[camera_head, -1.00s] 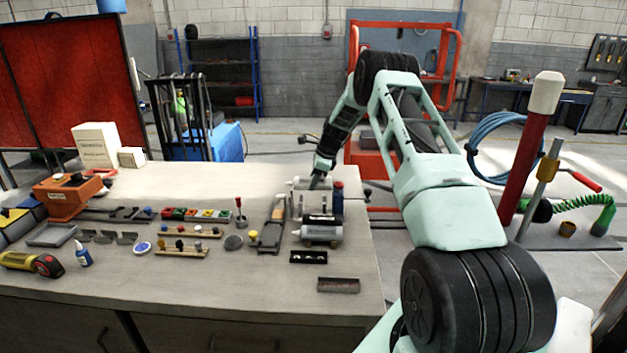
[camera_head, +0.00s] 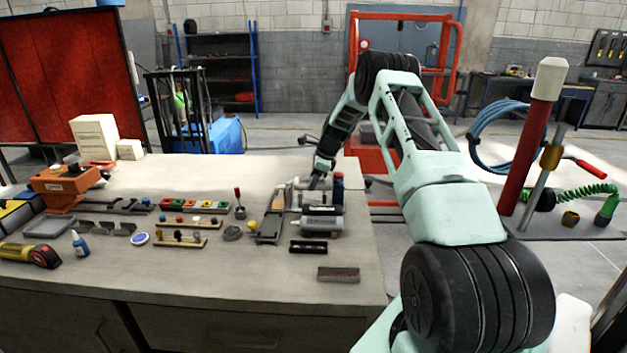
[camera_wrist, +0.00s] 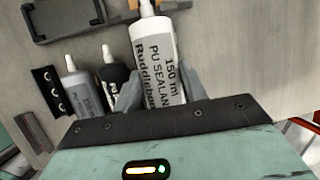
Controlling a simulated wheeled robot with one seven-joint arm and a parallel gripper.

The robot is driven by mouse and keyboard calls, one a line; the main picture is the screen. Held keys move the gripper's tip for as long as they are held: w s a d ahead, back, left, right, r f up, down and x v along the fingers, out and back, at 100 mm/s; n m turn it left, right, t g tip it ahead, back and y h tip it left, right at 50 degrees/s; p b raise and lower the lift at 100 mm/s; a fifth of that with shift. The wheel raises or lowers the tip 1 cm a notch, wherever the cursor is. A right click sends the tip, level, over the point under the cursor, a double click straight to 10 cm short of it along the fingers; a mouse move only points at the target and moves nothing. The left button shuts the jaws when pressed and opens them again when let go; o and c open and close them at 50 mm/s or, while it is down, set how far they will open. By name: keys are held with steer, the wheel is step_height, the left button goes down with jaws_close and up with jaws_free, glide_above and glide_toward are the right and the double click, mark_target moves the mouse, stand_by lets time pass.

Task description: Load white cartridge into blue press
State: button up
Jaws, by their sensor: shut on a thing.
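The white cartridge (camera_wrist: 158,58), printed as PU sealant, is between the two fingers of my gripper (camera_wrist: 158,92) in the wrist view. My gripper is shut on it, with the nozzle pointing away from my palm. In the head view my gripper (camera_head: 317,182) is low over the bench's right end, and the white cartridge (camera_head: 301,184) shows only in part. A dark blue upright cylinder with a red top (camera_head: 338,187) stands just right of my gripper. I cannot tell whether it is the blue press; no other blue press is clear.
A black cartridge (camera_wrist: 115,75) and a grey cartridge (camera_wrist: 83,90) lie beside the held one. A dark frame (camera_wrist: 62,22) lies farther off.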

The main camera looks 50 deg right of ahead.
steer(key=shift+f+b, duration=0.3)
steer(key=shift+f, duration=0.65)
stand_by(2.0)
steer(key=o, duration=1.6)
steer(key=shift+r, duration=0.1)
steer(key=shift+r+p, duration=2)
steer(key=shift+r, duration=1)
